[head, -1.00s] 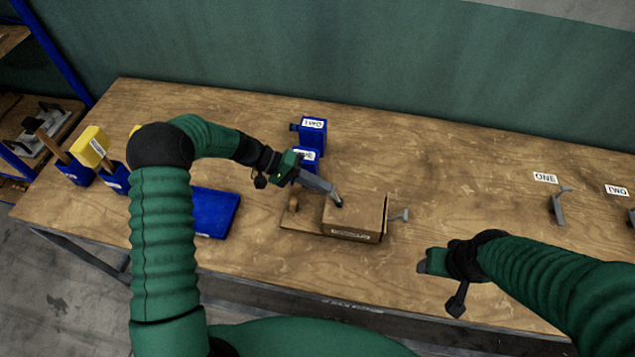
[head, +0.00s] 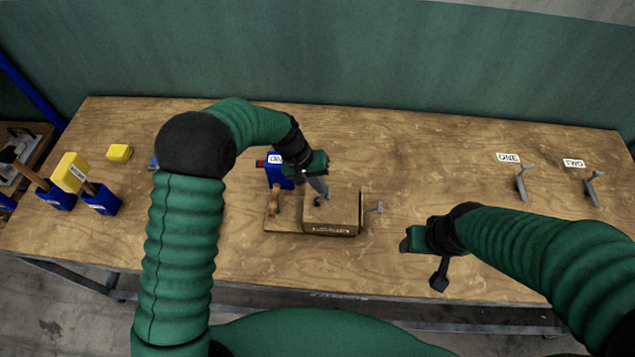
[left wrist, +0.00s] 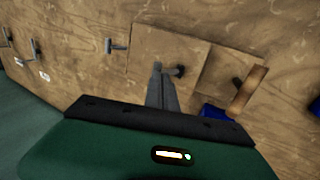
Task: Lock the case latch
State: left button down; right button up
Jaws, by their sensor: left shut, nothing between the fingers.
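The wooden case (head: 342,211) sits on the table in front of me, on a wooden base with an upright wooden handle (head: 275,199) at its left. A grey lever (head: 375,208) sticks out at its right side. I cannot tell which fitting is the latch. My left gripper (head: 321,193) is shut and empty, pointing down at the case top. In the left wrist view its fingers (left wrist: 160,80) are beside a dark peg (left wrist: 180,71) on the case; contact is unclear. The grey lever (left wrist: 117,47) also shows there. My right gripper (head: 408,241) is right of the case, its fingers unclear.
A blue block (head: 278,175) stands just behind the case. Blue holders (head: 104,200) with a yellow mallet (head: 70,172) are at the left. Two grey hooks (head: 521,184) with labels ONE and TWO are at the right. Table between case and hooks is mostly clear.

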pick_arm(q)
jog(key=shift+r, duration=0.1)
pick_arm(e)
jog(key=shift+r, duration=0.1)
pick_arm(q)
jog(key=shift+a+r+p, duration=0.1)
jog(key=shift+r+p, duration=0.3)
jog(key=shift+r, duration=0.35)
pick_arm(e)
jog(key=shift+a+r, duration=0.1)
jog(key=shift+r, duration=0.4)
pick_arm(q)
jog(key=shift+r+p, duration=0.15)
jog(key=shift+p, duration=0.15)
jog(key=d+r+v, duration=0.1)
jog(key=d+v, duration=0.1)
jog(key=v, duration=1.1)
jog(key=shift+d, duration=0.3)
pick_arm(e)
jog(key=shift+a+f, duration=0.1)
jog(key=shift+a, duration=0.05)
